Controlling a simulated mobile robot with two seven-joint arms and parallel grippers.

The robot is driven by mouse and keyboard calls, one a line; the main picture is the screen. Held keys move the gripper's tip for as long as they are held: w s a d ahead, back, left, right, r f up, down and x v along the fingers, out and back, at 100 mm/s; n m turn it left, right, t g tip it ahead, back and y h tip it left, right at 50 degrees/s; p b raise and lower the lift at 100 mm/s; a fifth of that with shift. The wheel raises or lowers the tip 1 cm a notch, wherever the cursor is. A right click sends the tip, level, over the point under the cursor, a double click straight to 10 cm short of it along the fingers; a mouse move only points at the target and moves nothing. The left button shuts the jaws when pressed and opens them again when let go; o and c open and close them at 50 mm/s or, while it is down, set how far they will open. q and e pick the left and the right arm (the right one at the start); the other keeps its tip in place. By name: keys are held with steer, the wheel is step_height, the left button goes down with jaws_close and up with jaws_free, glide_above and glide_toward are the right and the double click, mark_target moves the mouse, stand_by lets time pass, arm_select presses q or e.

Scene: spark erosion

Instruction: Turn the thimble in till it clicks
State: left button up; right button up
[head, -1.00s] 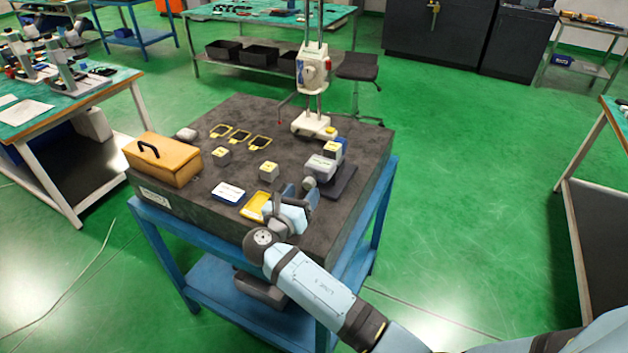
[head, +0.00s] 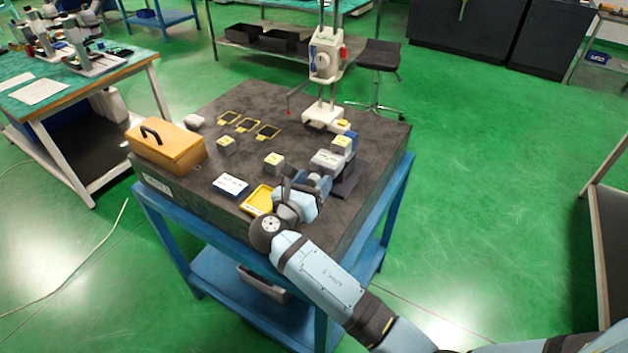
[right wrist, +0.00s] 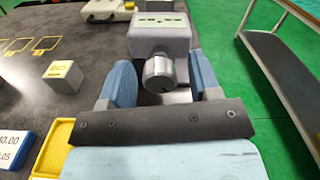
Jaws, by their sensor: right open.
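The thimble (right wrist: 159,73) is a short silver knurled cylinder on the near side of a grey measuring block (right wrist: 160,36). The same grey block (head: 326,162) stands at the right of the dark granite plate in the head view, where my gripper hides the thimble. My right gripper (right wrist: 163,80) is open, with one blue finger on each side of the thimble. A gap shows on the left; on the right I cannot tell whether the finger touches. In the head view my right gripper (head: 306,184) is at the plate's front right. My left gripper is not in view.
The granite plate (head: 215,205) also bears an orange case (head: 172,150), a blue-and-white label block (head: 230,185), a yellow tray (head: 250,206), small grey cubes (head: 226,145) and a tall white stand (head: 324,115). The wrist view shows a grey cube (right wrist: 63,76) left of my fingers.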

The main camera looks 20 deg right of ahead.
steer(key=c, duration=0.9)
steer(key=shift+m, duration=0.3)
steer(key=m, duration=0.2)
steer(key=shift+r+m+p, duration=0.1)
steer(key=shift+m+p, duration=0.2)
steer(key=shift+p, duration=0.05)
steer(key=shift+m, duration=1.9)
steer(key=o, duration=0.9)
